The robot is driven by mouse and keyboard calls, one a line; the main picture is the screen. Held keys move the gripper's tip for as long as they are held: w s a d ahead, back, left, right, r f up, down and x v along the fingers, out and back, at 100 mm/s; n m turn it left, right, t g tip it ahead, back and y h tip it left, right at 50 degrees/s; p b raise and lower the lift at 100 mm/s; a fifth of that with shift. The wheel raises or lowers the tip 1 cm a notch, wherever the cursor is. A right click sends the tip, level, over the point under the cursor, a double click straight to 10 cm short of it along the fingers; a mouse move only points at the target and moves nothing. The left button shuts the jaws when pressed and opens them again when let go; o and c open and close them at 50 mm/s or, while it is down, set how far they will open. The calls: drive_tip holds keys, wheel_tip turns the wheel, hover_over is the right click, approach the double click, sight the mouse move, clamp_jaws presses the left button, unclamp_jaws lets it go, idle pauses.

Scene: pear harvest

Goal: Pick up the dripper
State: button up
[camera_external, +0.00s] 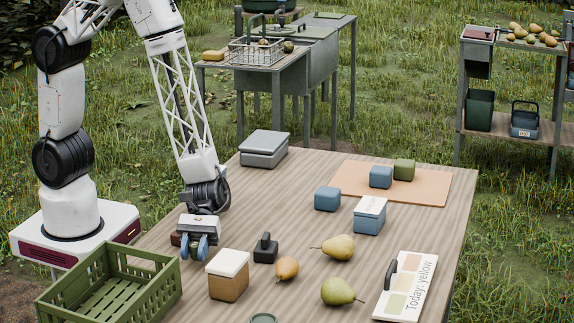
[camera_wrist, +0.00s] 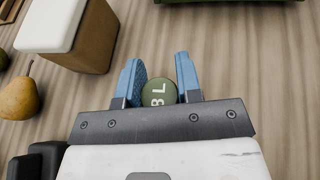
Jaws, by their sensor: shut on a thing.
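My gripper (camera_external: 195,247) is low over the left part of the table, with its two blue fingers around a small round green thing. In the wrist view my gripper (camera_wrist: 157,80) is shut on this round green thing (camera_wrist: 158,92), whose top has pale letters reading about "B L". Its lower part is hidden, so I cannot tell its full shape, whether it is the dripper, or whether it touches the table. Another round green thing (camera_external: 264,318) shows partly at the bottom edge of the external view; its form is cut off.
A brown box with a white lid (camera_external: 228,275), a black-handled block (camera_external: 265,248) and several pears (camera_external: 338,247) stand to the right of my gripper. A green crate (camera_external: 115,290) is at the front left. A card (camera_external: 405,288) and blue blocks (camera_external: 327,198) lie farther right.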

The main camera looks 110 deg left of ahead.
sight(193, 247)
drive_tip(key=shift+r, duration=4)
